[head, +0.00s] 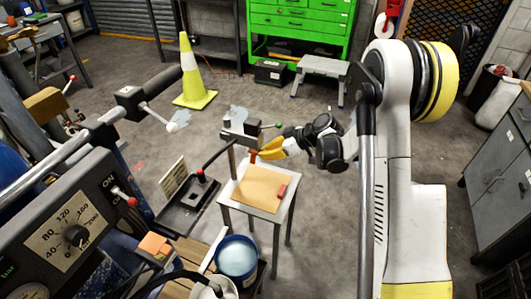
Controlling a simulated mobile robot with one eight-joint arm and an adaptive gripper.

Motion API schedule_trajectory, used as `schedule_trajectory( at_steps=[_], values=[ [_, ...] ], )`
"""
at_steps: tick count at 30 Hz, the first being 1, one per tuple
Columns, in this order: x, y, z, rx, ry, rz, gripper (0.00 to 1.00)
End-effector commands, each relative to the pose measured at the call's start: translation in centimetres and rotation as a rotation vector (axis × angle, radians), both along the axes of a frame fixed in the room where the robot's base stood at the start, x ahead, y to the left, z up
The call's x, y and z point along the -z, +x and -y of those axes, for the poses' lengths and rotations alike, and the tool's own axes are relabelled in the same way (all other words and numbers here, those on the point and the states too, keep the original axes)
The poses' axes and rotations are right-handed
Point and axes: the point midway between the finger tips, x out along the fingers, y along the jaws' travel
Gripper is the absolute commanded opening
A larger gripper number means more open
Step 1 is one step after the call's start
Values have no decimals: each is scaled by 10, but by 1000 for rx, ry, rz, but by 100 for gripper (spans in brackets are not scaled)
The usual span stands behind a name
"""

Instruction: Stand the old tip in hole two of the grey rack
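My gripper (262,154), with yellow fingers, is over the back of a small table (226,200), pointing left. A small red-brown piece (253,156) shows right at its fingertips; I cannot tell if the fingers are shut on it or only near it. A grey block-like fixture (240,130) on a post stands just behind the fingers, with a green-ended lever to its right. I cannot make out the old tip or the grey rack with its holes for certain; they are too small or hidden.
A tan board (260,190) lies on the small table, with a red piece (282,191) at its right. A dark tray (187,212) is to the left. A blue bucket (237,258) stands in front. A traffic cone (189,70) stands behind on open floor.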

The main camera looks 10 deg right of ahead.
Motion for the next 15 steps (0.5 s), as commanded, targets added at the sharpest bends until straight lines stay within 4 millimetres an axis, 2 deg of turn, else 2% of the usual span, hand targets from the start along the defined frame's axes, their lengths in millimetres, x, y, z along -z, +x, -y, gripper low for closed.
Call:
schedule_trajectory(
  at_steps=[15],
  values=[
    [1,-3,4,0,-1,-1,0]
  ],
)
